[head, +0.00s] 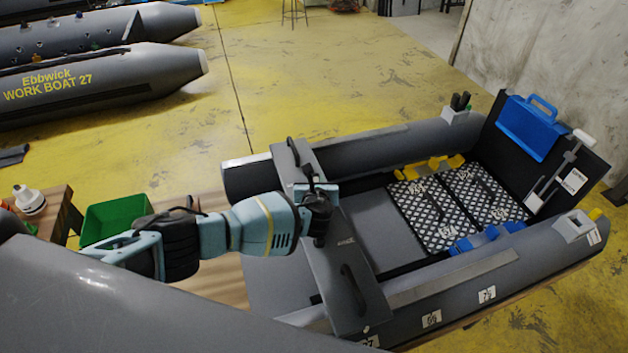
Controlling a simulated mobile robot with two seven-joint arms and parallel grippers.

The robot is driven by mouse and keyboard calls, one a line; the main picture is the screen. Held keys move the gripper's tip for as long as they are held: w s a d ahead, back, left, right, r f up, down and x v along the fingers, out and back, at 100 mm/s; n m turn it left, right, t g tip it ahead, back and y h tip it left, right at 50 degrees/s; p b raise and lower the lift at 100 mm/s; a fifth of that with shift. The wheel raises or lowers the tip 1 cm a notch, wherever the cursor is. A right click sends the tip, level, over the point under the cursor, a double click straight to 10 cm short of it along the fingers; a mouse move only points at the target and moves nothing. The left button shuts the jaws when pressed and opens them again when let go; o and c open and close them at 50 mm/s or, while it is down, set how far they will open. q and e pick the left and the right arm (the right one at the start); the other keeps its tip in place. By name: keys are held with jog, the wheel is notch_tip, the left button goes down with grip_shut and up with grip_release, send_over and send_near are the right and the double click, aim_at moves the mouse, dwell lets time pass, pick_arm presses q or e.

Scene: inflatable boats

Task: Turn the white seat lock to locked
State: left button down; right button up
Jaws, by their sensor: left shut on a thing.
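The grey bench seat (352,257) lies across the inflatable boat (420,280), with a dark slot handle near its front end. My left gripper (319,215) reaches in from the left and points down over the far half of the seat. Its jaws are shut on a small part there, taken to be the white seat lock. The gripper hides most of this part, so I cannot tell which way the lock is turned. My right gripper is not in view.
A green bin (112,222) and a white fitting (29,199) are at the left. Chequered floor panels (445,213), blue clamps (480,241) and a transom with a blue pad (530,127) are at the boat's right end. Other boats (110,85) lie at the back left.

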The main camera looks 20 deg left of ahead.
pick_arm(q)
jog(key=n+y, duration=0.2)
jog(key=g+y, duration=0.1)
jog(key=shift+d+f+n+b, duration=0.15)
jog(key=shift+d+n+b, duration=0.15)
jog(key=shift+n, duration=0.1)
jog(key=shift+w+n+g+y, duration=0.1)
jog(key=shift+n+g+y, duration=0.3)
jog(key=shift+n+y, duration=0.15)
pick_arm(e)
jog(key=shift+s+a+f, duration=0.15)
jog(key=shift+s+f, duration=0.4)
pick_arm(q)
jog(key=shift+r, duration=0.2)
jog(key=c, duration=1.4)
grip_release()
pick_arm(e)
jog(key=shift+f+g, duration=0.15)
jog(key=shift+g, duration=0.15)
pick_arm(q)
jog(key=shift+o, duration=0.2)
